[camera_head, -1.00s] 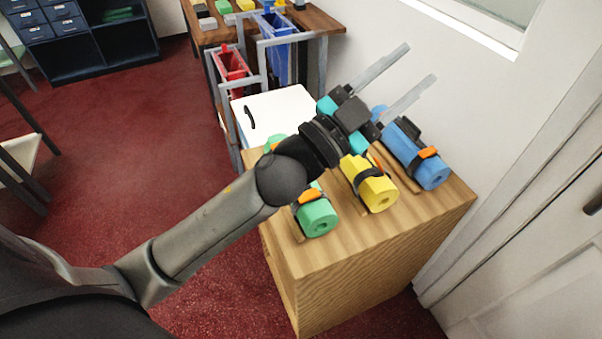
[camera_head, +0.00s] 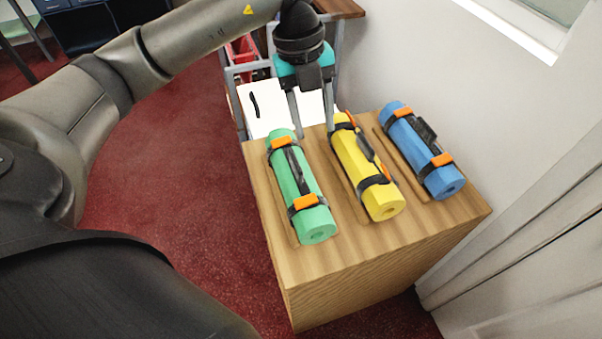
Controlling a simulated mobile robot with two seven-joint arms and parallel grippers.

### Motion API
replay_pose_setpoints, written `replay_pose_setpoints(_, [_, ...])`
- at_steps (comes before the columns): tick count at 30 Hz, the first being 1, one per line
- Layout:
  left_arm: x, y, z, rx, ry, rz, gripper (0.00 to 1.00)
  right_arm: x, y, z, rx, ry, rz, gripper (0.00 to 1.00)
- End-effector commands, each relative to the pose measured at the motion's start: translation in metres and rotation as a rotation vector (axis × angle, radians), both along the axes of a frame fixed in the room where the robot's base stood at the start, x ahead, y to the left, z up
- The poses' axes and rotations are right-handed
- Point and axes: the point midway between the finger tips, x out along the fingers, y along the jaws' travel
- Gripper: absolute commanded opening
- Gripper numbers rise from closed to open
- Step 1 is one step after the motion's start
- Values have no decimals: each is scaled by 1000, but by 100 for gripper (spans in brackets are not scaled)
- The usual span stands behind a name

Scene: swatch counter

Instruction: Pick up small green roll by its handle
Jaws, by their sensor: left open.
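The green roll (camera_head: 285,181) lies on the wooden cabinet top, the leftmost of three rolls. Its black handle (camera_head: 297,171) runs along its top between two orange-buckled straps. My left gripper (camera_head: 314,132) is open and empty, its two fingers pointing down. In the picture its fingertips are over the far part of the cabinet top, between the far ends of the green roll and the yellow roll (camera_head: 352,155). I cannot tell how high they are. My right gripper is not in view.
The blue roll (camera_head: 408,142) lies to the right of the yellow one. Low wooden strips lie beside the rolls on the cabinet top (camera_head: 350,238). A white panel (camera_head: 262,118) with a black handle stands behind. A wall rises on the right; red carpet is at left.

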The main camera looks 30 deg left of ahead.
Motion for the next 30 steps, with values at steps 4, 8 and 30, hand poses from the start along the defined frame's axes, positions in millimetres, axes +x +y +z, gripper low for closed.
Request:
replay_pose_setpoints(4, [1,39,9,146,19,94,51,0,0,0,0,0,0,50])
replay_pose_setpoints(8, [-1,50,2,186,28,121,51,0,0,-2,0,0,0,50])
replay_pose_setpoints(30, [0,46,-98,182,29,117,51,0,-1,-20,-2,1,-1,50])
